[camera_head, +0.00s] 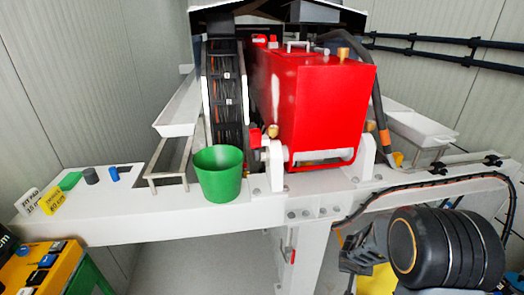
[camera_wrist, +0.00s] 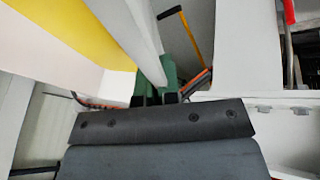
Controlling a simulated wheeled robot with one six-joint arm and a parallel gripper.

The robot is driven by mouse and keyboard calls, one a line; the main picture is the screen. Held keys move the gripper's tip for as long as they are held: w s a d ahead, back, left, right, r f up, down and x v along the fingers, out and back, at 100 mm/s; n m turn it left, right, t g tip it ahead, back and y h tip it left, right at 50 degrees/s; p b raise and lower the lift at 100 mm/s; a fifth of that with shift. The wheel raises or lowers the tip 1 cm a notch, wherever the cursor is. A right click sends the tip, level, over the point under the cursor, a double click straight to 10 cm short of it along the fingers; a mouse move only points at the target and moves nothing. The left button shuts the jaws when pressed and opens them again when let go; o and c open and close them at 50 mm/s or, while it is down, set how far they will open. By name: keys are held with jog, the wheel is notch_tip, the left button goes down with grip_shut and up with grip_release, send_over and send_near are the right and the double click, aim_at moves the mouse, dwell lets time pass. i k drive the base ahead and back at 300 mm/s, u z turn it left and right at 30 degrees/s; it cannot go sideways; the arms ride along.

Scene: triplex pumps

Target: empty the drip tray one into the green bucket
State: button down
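The green bucket (camera_head: 217,173) stands upright on the white deck, left of the red pump housing. Its inside bottom is hidden. A long white drip tray (camera_head: 180,112) lies left of the pump, above a metal stand. A second white tray (camera_head: 422,130) sits on the right side, partly hidden by hoses. I see no label telling which is tray one, and their contents do not show. My gripper (camera_wrist: 160,98) shows in the wrist view as dark parts, away from both trays and the bucket. Its fingertips are too unclear to tell its opening.
The red pump housing (camera_head: 318,110) and cable chain (camera_head: 224,90) stand behind the bucket. A blue cup (camera_head: 114,174), dark cup (camera_head: 90,175) and green block (camera_head: 70,181) lie at left. A yellow control box (camera_head: 42,268) stands front left. The deck between cups and bucket is mostly clear.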

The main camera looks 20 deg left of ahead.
aim_at(218, 168)
jog(key=z, duration=1.6)
jog(key=k, duration=1.45)
jog(key=u, duration=2.3)
jog(key=i, duration=0.5)
jog(key=z, duration=0.05)
